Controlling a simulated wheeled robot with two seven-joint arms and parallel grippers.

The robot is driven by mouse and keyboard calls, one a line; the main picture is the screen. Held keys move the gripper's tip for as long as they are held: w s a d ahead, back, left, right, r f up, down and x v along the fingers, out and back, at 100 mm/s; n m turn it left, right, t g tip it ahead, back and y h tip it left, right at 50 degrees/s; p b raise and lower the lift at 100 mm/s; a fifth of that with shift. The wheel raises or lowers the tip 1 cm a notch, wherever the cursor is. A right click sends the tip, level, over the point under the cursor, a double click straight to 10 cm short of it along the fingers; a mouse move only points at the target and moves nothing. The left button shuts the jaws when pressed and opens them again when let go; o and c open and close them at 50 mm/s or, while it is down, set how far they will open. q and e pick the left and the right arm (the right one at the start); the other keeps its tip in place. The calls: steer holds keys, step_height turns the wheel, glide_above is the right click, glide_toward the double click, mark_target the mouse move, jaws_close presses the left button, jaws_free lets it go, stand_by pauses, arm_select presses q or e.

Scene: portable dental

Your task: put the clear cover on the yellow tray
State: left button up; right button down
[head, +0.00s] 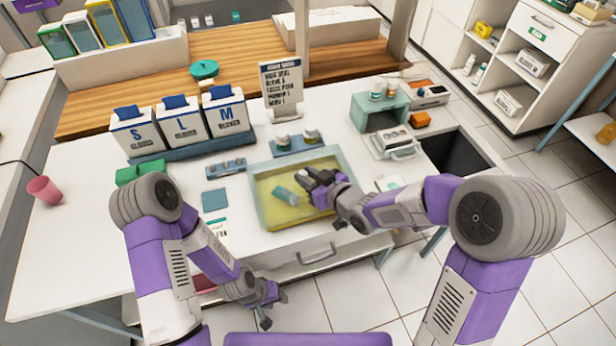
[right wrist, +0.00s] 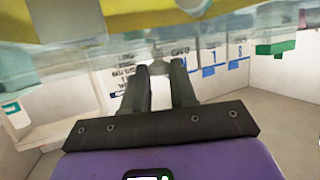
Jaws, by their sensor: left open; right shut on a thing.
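The yellow tray (head: 262,214) lies on the white table in front of me, with a small teal-capped item inside it. The clear cover is hard to make out; a pale see-through sheet (right wrist: 70,58) shows in the right wrist view beside the yellow tray (right wrist: 130,18). My right gripper (head: 308,180) is over the tray's right half, shut on a small grey knob-like part (right wrist: 158,68), seemingly the cover's handle. Whether the cover touches the rim I cannot tell. My left gripper (head: 268,306) is open and empty, low in front of the table edge.
Glove boxes (head: 180,124) stand at the back left and a sign (head: 282,88) behind the tray. Small jars (head: 310,137) sit just behind the tray. A teal shelf (head: 372,110) and a grey-white container (head: 394,143) stand to the right. A pink cup (head: 44,190) is far left.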

arm_select(q)
steer(key=shift+f, duration=0.1)
arm_select(e)
steer(key=shift+f, duration=0.1)
steer(key=shift+f+b, duration=0.35)
steer(key=shift+b, duration=0.2)
steer(key=c, duration=0.9)
jaws_free()
steer(key=shift+r, duration=0.1)
arm_select(q)
steer(key=shift+f, duration=0.3)
steer(key=shift+r, duration=0.1)
